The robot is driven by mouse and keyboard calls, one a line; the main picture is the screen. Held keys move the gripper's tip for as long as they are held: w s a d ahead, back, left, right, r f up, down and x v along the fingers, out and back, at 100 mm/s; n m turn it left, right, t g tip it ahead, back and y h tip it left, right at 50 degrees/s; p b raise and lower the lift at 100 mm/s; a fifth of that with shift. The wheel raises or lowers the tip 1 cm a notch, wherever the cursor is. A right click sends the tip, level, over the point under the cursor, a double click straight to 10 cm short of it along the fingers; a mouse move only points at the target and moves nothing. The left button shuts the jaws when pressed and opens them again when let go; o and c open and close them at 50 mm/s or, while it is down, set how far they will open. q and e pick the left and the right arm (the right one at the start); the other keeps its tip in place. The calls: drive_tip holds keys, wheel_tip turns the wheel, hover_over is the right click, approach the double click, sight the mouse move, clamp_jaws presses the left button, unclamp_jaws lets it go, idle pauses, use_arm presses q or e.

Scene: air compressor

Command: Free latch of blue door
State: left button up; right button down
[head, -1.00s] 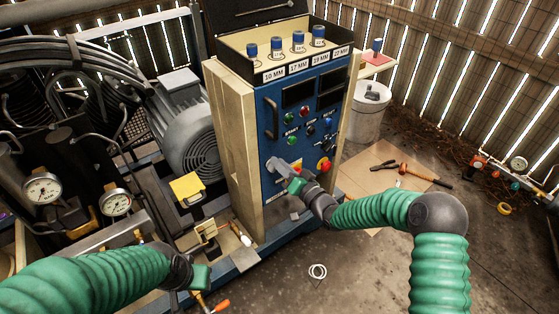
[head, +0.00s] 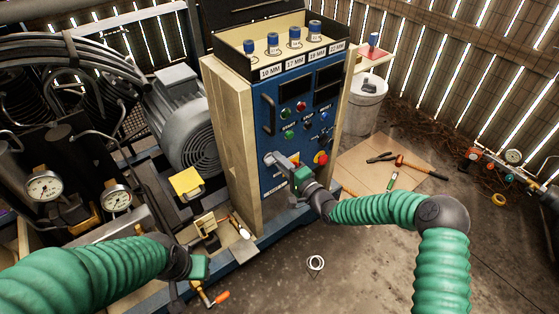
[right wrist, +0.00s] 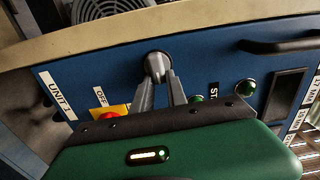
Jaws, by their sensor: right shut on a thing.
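The blue door (head: 277,142) is the front panel of the tall cabinet and looks closed, with a dark handle (head: 268,115) at its upper left. My right gripper (head: 275,161) is at the door's lower left. In the right wrist view its two grey fingers (right wrist: 160,92) are shut on a round grey latch knob (right wrist: 157,66), which stands out from the blue panel; the fingers partly hide it. My left gripper (head: 202,270) is low at the left, in front of the machine base and away from the door; its fingers are not clear.
A red and yellow switch (head: 320,158) and several buttons sit right of the latch. Labelled sockets stand in the tray on top of the cabinet. A hammer (head: 420,168) and pliers lie on cardboard (head: 365,172) at the right. A ring (head: 315,262) lies on the open floor.

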drive_tip(key=shift+d+f+m, duration=0.1)
drive_tip(key=shift+f+m, duration=0.1)
drive_tip(key=shift+m, duration=0.2)
drive_tip(key=c, duration=1.3)
unclamp_jaws()
drive_tip(key=shift+w, duration=0.1)
drive_tip(key=shift+r, duration=0.1)
drive_tip(key=p+v, duration=0.3)
drive_tip(key=v, duration=1.3)
drive_tip(key=shift+s+d+p, duration=0.2)
drive_tip(key=shift+s+p, duration=0.1)
drive_tip(key=shift+s, duration=0.1)
